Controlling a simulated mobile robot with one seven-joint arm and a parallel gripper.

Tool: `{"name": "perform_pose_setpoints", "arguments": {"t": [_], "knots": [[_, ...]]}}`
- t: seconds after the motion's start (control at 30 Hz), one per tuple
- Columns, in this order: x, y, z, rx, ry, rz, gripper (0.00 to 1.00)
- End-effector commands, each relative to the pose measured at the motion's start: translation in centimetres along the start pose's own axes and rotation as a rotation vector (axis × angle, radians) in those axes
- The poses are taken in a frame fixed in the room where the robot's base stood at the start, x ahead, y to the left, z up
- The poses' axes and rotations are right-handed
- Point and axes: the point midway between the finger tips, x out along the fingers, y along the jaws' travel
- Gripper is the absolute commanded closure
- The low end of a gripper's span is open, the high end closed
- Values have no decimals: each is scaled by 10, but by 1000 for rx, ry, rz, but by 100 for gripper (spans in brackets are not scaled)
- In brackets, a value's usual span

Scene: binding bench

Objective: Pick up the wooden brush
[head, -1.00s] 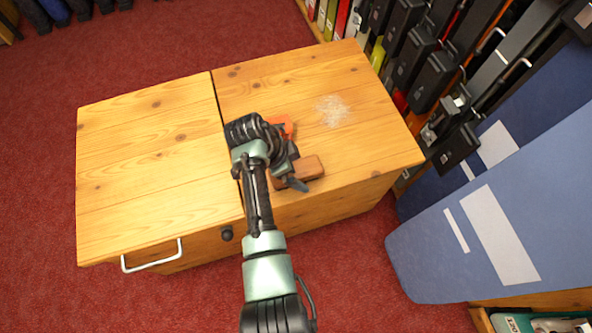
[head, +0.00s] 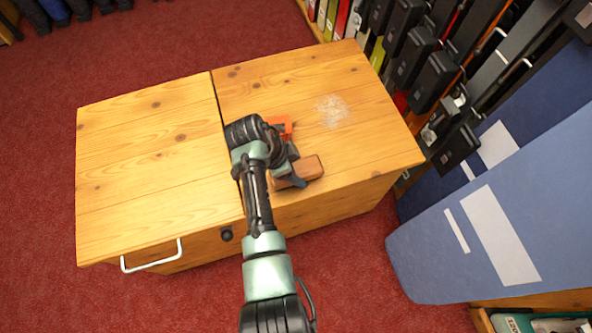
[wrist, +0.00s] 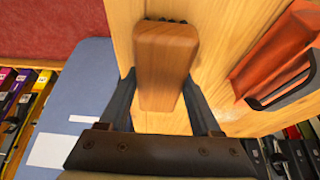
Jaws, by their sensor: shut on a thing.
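The wooden brush (head: 310,168) is a brown block lying near the front edge of the wooden bench top (head: 180,140). In the wrist view the brush (wrist: 165,60) lies lengthwise between the fingers, with dark bristles just showing at its far end. My gripper (wrist: 162,88) is shut on the brush, one finger along each side. In the head view my gripper (head: 296,176) reaches the brush from the left, and my arm hides part of it. I cannot tell any gap between the brush and the bench top.
An orange-red object with a dark handle (wrist: 275,60) lies close beside the brush; in the head view it (head: 281,122) is partly behind my arm. A pale dusty patch (head: 333,111) marks the bench top. Blue panels (head: 500,220) and shelves of binders stand to the right.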

Motion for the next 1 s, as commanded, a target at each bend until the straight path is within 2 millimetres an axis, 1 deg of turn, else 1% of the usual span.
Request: {"name": "perform_pose_setpoints", "arguments": {"t": [0.27, 0.37, 0.6, 0.7, 0.83, 1.0], "knots": [[-3, 0, -2, 1, 1, -1, 97], [-14, 0, -6, 2, 1, -1, 97], [-61, -1, -25, 2, 1, -4, 97], [-77, -1, -32, 2, 0, -3, 97], [-92, 0, -38, 1, 0, -2, 97], [-98, 0, -41, 0, 0, 0, 97]]}}
